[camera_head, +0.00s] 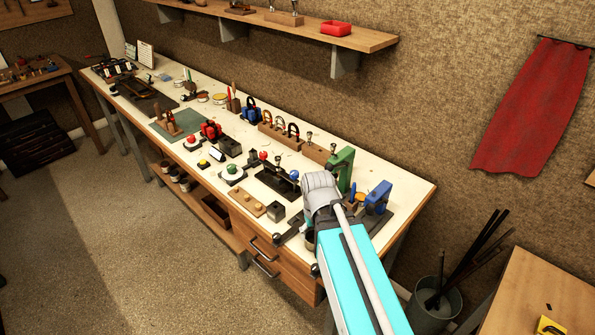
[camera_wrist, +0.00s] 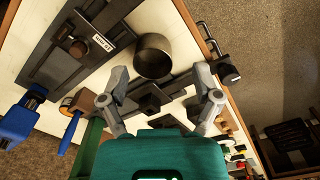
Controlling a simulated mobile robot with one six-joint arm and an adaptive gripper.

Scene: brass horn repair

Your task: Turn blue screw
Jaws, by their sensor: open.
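No blue part shows clearly enough as a screw for me to name it for certain. A blue upright tool (camera_head: 378,197) stands on a dark base at the right end of the bench, right of my arm. A small blue ball-shaped knob (camera_head: 293,174) sits left of my wrist. A blue vise-like piece (camera_head: 249,110) stands farther back. In the wrist view, a blue body (camera_wrist: 25,115) lies at the left edge. My gripper (camera_wrist: 162,78) is open and empty, its fingers spread above the bench near a dark round cup (camera_wrist: 154,56). Its fingertips are hidden in the head view.
The long workbench (camera_head: 415,190) is crowded with tools. A green upright tool (camera_head: 343,165) stands close behind my wrist. A dark fixture with a white label (camera_wrist: 80,45) lies left of the cup. A shelf (camera_head: 350,38) hangs above the bench. The floor in front is clear.

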